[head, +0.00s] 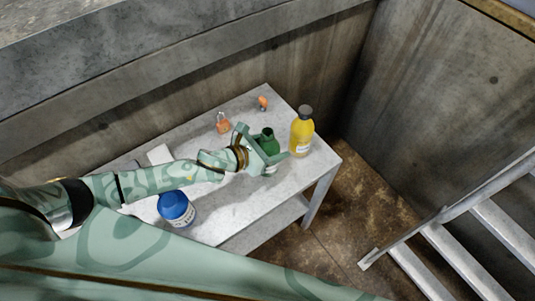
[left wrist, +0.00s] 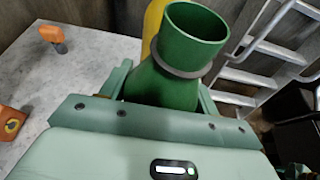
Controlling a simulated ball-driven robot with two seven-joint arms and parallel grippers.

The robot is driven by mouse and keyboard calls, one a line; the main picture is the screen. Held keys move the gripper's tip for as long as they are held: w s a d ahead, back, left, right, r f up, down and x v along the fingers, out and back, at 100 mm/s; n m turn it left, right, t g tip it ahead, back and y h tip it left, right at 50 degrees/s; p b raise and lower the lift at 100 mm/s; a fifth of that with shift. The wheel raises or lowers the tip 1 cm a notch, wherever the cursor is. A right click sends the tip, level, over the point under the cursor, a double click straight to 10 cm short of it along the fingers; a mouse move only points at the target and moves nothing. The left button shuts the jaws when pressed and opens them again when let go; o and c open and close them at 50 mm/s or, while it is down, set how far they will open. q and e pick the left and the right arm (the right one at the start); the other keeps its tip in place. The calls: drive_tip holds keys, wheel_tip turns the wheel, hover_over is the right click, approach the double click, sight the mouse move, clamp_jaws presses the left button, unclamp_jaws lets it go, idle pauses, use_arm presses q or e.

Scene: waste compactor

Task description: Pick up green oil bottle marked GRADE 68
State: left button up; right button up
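The green oil bottle (head: 268,143) stands upright on the grey table, toward its right end. Its open round neck with a dark ring fills the middle of the left wrist view (left wrist: 180,62). My left gripper (head: 264,146) reaches in from the left with its fingers on either side of the bottle. In the left wrist view the fingers lie close along the bottle's sides. I cannot tell whether they touch it. The GRADE 68 marking cannot be read, as the gripper hides most of the lower body. My right gripper is not in view.
A yellow bottle (head: 301,135) with a dark cap stands just right of the green one. A blue-lidded tub (head: 176,208), an orange padlock-like item (head: 223,124) and a small orange item (head: 263,103) also stand on the table (head: 245,207). Concrete walls lie behind; a metal ladder (head: 448,250) stands at right.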

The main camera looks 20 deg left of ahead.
use_arm(q)
drive_tip(key=c, duration=0.5)
drive_tip(key=shift+c, duration=0.6)
drive_tip(key=shift+r, duration=0.15)
